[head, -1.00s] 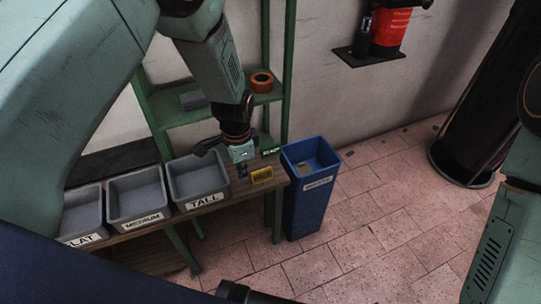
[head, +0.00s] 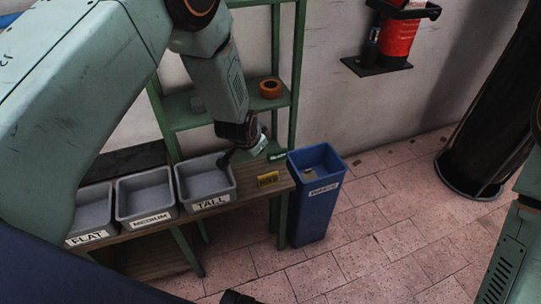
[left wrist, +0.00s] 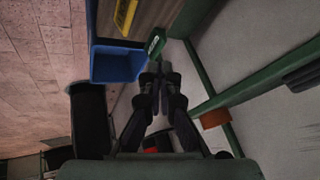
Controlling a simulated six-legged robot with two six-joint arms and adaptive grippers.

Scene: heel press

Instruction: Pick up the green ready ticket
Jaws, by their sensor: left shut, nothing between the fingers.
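The green ready ticket (head: 277,156) stands near the back of the bench's right end, behind the yellow HOLD ticket (head: 268,180). In the left wrist view, the green ticket (left wrist: 154,43) is just beyond the fingertips of my left gripper (left wrist: 158,73), which are shut and empty. In the head view, my left gripper (head: 259,146) is tilted beside the green ticket, and its fingertips are hard to make out. I cannot tell whether they touch the ticket. The yellow ticket also shows in the left wrist view (left wrist: 125,15).
Grey bins labelled FLAT (head: 91,238), MEDIUM (head: 151,219) and TALL (head: 212,202) line the wooden bench. A blue waste bin (head: 313,210) stands beside its right end. A green shelf (head: 190,120) rises behind, holding an orange roll (head: 270,88). Floor space is open at the right.

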